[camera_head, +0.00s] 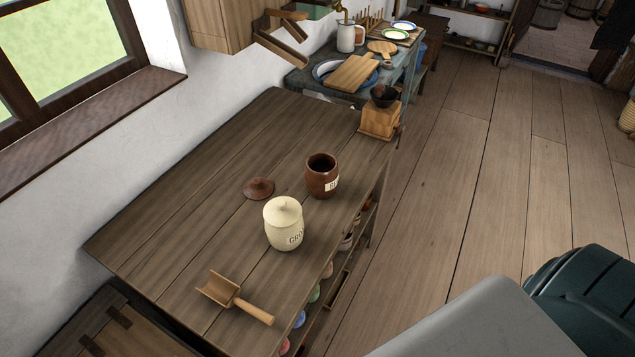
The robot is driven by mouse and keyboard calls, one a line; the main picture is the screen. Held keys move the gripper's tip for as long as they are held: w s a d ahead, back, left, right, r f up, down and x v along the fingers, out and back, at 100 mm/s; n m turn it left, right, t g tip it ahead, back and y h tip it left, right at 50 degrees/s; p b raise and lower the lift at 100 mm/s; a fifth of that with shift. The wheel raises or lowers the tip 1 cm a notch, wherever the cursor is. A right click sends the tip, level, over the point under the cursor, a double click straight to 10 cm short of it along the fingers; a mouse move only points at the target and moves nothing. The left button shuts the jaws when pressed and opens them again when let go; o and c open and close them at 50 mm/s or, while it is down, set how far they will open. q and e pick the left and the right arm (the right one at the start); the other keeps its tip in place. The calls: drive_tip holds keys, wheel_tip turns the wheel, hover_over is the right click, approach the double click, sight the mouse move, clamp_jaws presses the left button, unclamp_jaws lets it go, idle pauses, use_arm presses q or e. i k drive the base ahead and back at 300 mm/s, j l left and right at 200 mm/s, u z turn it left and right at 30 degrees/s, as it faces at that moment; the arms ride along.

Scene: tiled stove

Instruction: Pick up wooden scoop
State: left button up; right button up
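The wooden scoop (236,297) lies on the wooden table (180,225) near its front end. Its open tray end is at the left, and its round handle points right and down in the picture, toward the table's right edge. Nothing touches the scoop. Neither of my grippers shows in the head view.
A cream lidded jar (284,226), a brown open jar (322,177) and a brown lid (259,188) stand beyond the scoop. A coffee grinder (379,118) stands at the far corner. A dark green ridged object (585,300) is at right. Floor (480,170) beside the table is clear.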

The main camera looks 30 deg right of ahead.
sight(224, 292)
drive_tip(key=k+z, duration=0.3)
drive_tip(key=k+l+z, duration=0.1)
drive_tip(key=k+z, duration=0.2)
drive_tip(key=k, duration=0.25)
